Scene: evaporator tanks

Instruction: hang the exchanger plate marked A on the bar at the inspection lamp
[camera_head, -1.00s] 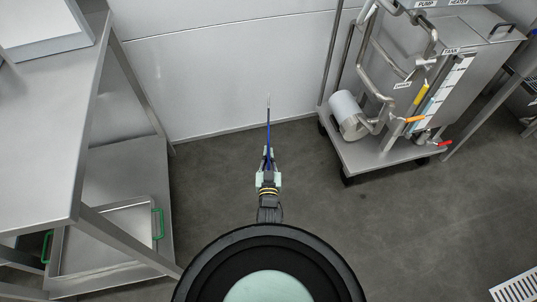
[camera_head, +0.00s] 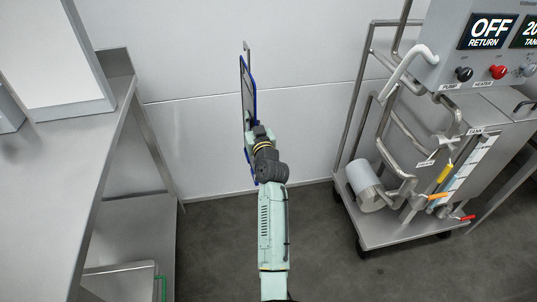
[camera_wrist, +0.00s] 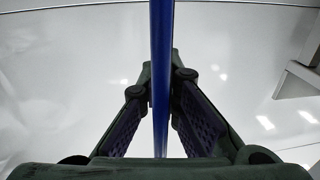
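A thin exchanger plate (camera_head: 247,96) with a blue edge stands upright, nearly edge-on, at the far end of my arm in the head view. A narrow grey tab sticks up at its top. In the wrist view its blue edge (camera_wrist: 161,70) runs between the two fingers. My gripper (camera_wrist: 161,85) is shut on this plate; in the head view the gripper (camera_head: 256,135) is partly hidden by my wrist. The plate's marking cannot be read. I cannot make out the hanging bar; a bright framed white panel (camera_head: 65,50) on the left bench may be the inspection lamp.
A steel bench (camera_head: 45,170) stands on the left with a lower shelf (camera_head: 130,235). A wheeled cart (camera_head: 400,225) with tank, pipes and an OFF RETURN display (camera_head: 489,30) stands on the right. The white wall (camera_head: 300,120) is behind the plate. Open floor lies between bench and cart.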

